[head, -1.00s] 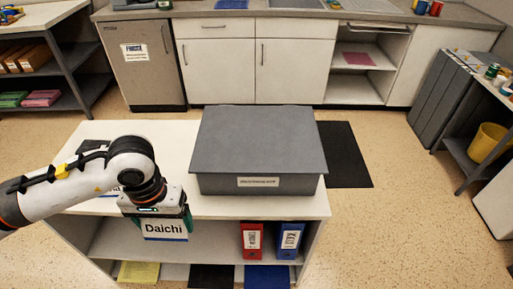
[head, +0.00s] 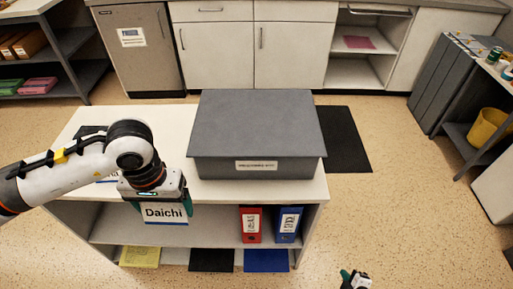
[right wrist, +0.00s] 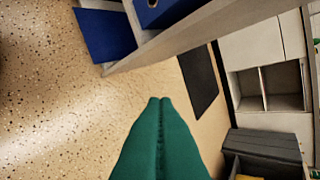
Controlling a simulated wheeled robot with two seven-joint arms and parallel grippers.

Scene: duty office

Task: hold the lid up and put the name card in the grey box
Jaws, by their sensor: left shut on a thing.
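The grey box (head: 240,169) stands on the white shelf unit's top with its flat grey lid (head: 258,120) closed; a label is on its front. My left gripper (head: 158,200) is shut on the white name card (head: 166,213), which reads "Daichi" and has a blue lower edge. It holds the card upright in front of the shelf top's front edge, left of the box. My right gripper (head: 347,275) shows at the bottom of the head view, low and right of the shelf unit. In the right wrist view its green fingers (right wrist: 160,102) are together, with nothing seen between them.
The white shelf unit (head: 318,192) holds a red binder (head: 250,225) and a blue binder (head: 287,224). Another card, partly hidden, lies behind my left arm. A dark mat (head: 347,140) lies on the floor right of the unit.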

